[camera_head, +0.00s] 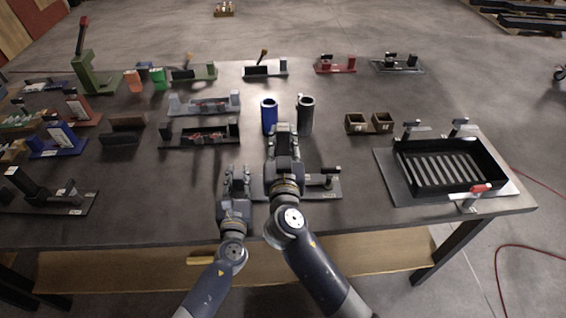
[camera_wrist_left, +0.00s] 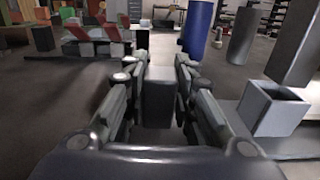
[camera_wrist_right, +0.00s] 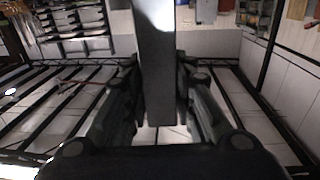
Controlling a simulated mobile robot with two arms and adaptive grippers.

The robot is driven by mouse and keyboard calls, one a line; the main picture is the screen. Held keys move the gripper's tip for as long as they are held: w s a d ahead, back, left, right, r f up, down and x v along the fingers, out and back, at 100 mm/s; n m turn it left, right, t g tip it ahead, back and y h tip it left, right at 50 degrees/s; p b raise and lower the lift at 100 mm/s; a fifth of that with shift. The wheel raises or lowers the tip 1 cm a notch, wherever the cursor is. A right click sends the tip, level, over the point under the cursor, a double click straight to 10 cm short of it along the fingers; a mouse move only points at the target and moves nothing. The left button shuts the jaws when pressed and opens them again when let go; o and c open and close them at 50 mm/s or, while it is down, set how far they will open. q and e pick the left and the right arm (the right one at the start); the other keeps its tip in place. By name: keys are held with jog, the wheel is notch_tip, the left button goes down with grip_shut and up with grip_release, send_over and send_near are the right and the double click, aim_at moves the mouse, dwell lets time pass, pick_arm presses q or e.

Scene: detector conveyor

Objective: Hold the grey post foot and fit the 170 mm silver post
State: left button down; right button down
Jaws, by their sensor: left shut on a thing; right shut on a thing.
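My left gripper (camera_head: 237,180) is shut on an upright grey block (camera_wrist_left: 158,98), seemingly the tab of the grey post foot. To the right of its jaws in the left wrist view is a light grey, open square socket (camera_wrist_left: 268,112). In the head view my right arm hides the post and most of the socket.
A grey fixture plate (camera_head: 310,190) with a black clamp lies beside my right wrist. A blue cylinder (camera_head: 269,118) and a dark grey cylinder (camera_head: 306,118) stand behind the right gripper.

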jog(key=shift+f, duration=2.75)
jog(key=c, duration=1.3)
grip_release()
jog(key=shift+f, duration=0.1)
jog(key=shift+c, duration=0.2)
jog(key=s, duration=1.2)
jog(key=shift+r, duration=0.2)
pick_arm(q)
jog(key=c, duration=1.3)
grip_release()
